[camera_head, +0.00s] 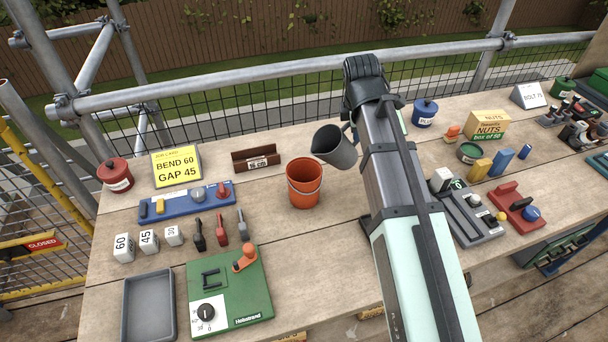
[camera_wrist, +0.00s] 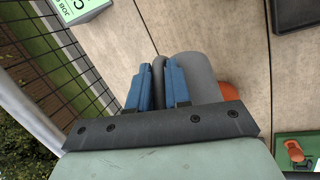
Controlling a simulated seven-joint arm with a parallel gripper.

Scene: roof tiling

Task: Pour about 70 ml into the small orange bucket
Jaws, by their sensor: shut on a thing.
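The small orange bucket (camera_head: 304,183) stands upright on the wooden bench, in the middle of the head view. A dark grey jug (camera_head: 338,150) is held above and just right of the bucket, tilted with its mouth toward the left. My gripper (camera_wrist: 158,85) shows blue fingers in the wrist view, shut on the jug's handle side; the grey jug body (camera_wrist: 195,78) is beside them. A part of the bucket (camera_wrist: 233,98) shows behind the jug. In the head view my arm hides the fingers. I cannot see any liquid in the jug or bucket.
A brown block marked 16 cm (camera_head: 256,159) and a yellow sign (camera_head: 177,168) stand left of the bucket. A green bending board (camera_head: 230,290) and a grey tray (camera_head: 149,305) are nearer. Bench right of my arm is crowded. Bare wood lies in front of the bucket.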

